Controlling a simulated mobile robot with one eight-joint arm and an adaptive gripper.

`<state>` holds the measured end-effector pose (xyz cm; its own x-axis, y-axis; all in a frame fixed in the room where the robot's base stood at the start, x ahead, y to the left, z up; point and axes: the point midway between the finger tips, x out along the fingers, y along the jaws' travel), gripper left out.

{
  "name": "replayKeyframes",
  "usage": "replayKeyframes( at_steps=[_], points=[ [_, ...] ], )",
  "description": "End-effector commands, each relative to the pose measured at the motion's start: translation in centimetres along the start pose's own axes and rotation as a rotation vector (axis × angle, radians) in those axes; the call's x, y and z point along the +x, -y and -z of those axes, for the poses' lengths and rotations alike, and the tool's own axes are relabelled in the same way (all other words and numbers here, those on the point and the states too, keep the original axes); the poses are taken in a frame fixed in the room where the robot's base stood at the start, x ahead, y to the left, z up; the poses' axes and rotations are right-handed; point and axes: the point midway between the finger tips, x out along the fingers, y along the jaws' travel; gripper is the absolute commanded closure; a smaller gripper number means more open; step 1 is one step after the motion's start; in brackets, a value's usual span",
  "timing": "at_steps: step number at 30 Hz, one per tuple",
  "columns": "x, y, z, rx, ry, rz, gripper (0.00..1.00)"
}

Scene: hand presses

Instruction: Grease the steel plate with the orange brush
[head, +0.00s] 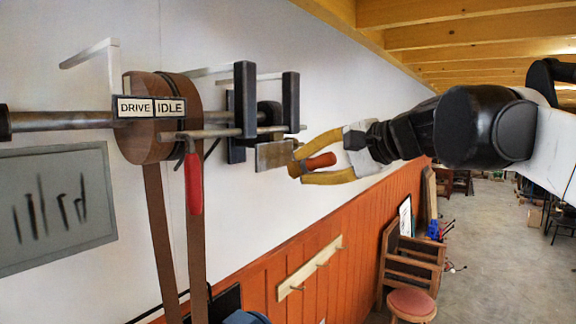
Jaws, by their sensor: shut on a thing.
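My gripper (296,163) has yellow fingers and reaches in from the right. It is shut on the orange brush (321,161), whose rounded orange handle shows between the fingers. The brush's bristles cannot be made out. A small grey-brown metal plate (272,156), which looks like the steel plate, stands upright just left of the fingertips, below the dark brackets. The brush end is close to its right edge; I cannot tell whether they touch.
A shaft with a brown pulley (148,143) and belt runs along the white wall at left, under DRIVE and IDLE labels (151,107). A red handle (194,183) hangs below it. A grey panel (55,207) with dark marks is far left. A peg rail (310,268) is below.

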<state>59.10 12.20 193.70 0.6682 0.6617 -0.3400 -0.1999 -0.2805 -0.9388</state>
Motion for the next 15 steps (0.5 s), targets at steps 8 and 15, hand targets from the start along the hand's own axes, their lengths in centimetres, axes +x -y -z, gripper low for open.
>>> replayKeyframes(
  at_steps=[8, 15],
  points=[
    [2.9, 1.2, -0.4, -0.001, 0.004, 0.001, 1.00],
    [5.4, 2.0, -0.7, -0.001, 0.002, 0.001, 1.00]
  ],
)
